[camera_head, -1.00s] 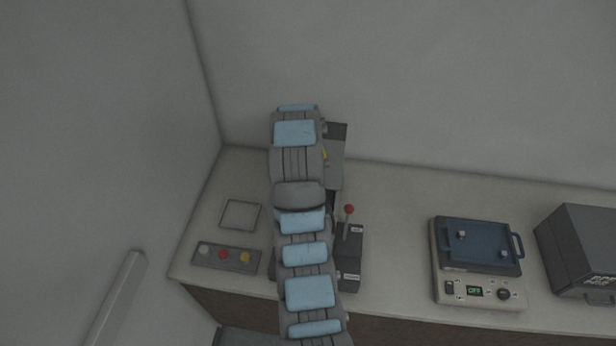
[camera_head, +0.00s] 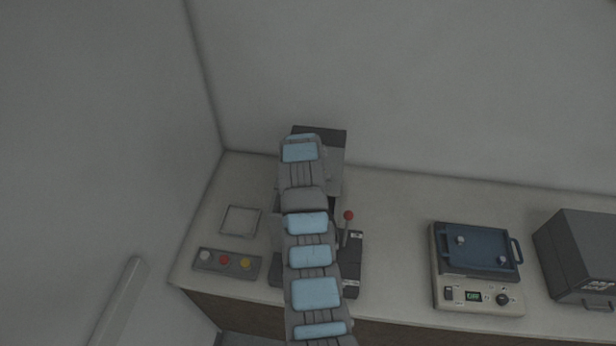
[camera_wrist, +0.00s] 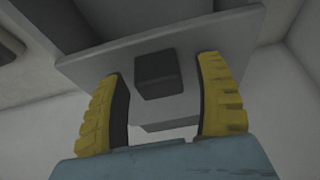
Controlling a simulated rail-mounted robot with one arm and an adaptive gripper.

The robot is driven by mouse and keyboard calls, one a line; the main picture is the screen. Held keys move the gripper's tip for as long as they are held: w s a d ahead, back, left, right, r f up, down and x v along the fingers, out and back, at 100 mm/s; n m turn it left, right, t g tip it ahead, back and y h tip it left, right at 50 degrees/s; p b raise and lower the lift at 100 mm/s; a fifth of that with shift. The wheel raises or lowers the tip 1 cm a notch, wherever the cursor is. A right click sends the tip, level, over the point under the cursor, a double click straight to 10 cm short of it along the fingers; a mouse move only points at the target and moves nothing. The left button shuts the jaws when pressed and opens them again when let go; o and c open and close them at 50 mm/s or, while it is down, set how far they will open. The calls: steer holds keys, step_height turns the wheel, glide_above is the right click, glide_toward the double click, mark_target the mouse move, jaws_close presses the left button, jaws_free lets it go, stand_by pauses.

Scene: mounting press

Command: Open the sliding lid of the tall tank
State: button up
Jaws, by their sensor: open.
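The tall tank (camera_head: 334,172) is a grey upright unit with a dark top, standing at the back of the bench behind my arm, which hides much of it. In the wrist view a grey plate (camera_wrist: 100,62), which looks like its lid, carries a dark square knob (camera_wrist: 158,76). My gripper (camera_wrist: 162,70) is open, with one yellow finger on each side of the knob. Gaps show between the fingers and the knob. In the head view my arm hides the fingers.
A lever with a red ball (camera_head: 348,215) stands right of my arm. A button panel (camera_head: 227,263) and a square frame (camera_head: 241,221) lie to the left. A blue-topped device (camera_head: 476,252) and a dark grey box (camera_head: 582,255) are at the right, with clear bench between.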

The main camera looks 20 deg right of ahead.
jaws_close()
steer(key=shift+f, duration=0.1)
steer(key=shift+w, duration=0.15)
